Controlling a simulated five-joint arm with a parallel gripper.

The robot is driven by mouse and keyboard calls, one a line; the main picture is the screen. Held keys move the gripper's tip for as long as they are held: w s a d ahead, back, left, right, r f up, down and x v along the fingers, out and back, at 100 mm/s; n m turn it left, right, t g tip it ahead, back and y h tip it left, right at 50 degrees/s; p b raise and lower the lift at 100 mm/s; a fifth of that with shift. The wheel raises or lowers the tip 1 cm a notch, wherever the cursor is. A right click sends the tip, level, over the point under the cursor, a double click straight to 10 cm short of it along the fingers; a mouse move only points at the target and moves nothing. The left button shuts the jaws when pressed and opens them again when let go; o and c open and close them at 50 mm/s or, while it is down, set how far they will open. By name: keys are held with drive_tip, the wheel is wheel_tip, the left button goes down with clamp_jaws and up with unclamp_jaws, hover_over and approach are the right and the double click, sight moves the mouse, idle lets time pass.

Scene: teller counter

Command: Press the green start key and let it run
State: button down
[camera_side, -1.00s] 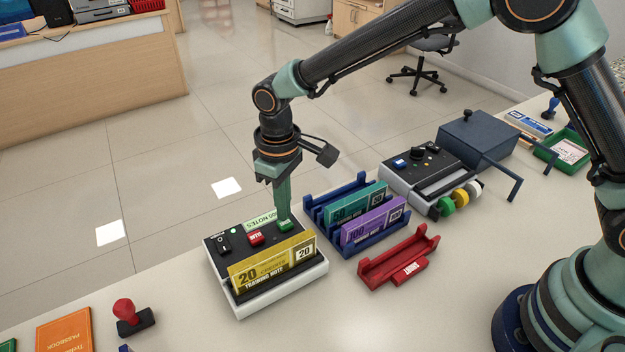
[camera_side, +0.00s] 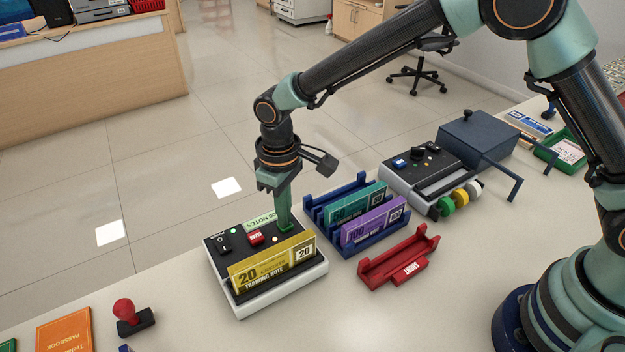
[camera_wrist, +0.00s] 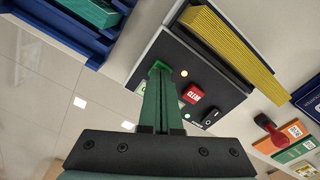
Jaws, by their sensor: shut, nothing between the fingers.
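The note counter (camera_side: 235,293) stands on the counter with a black panel and a white base. Yellow 20 training notes (camera_side: 272,262) stand upright in its front slot. Its green start key (camera_wrist: 160,66) shows just past my fingertips in the wrist view; in the side view my fingers mostly hide it. My gripper (camera_side: 284,226) is shut and empty, pointing down with its tips on or just over the green key; I cannot tell how far the key is pressed. The red key (camera_side: 256,237) and a black rocker switch (camera_side: 223,243) sit left of it.
A blue rack (camera_side: 322,213) with teal and purple notes stands close on the right. A red tray (camera_side: 398,258) lies before it. A second machine (camera_side: 425,165) stands behind. A red-handled stamp (camera_side: 131,316) and orange passbook (camera_side: 64,335) lie front left.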

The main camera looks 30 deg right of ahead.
wheel_tip(320, 180, up, 9)
idle(1.2)
drive_tip(key=s+d+r+m+t, duration=0.35)
drive_tip(key=d+r, duration=0.65)
drive_tip(key=d, duration=0.4)
drive_tip(key=s+d+m+t, duration=0.2)
drive_tip(key=s+d, duration=0.7)
drive_tip(key=d, duration=0.1)
drive_tip(key=shift+s+d, duration=0.15)
drive_tip(key=shift+d, duration=0.2)
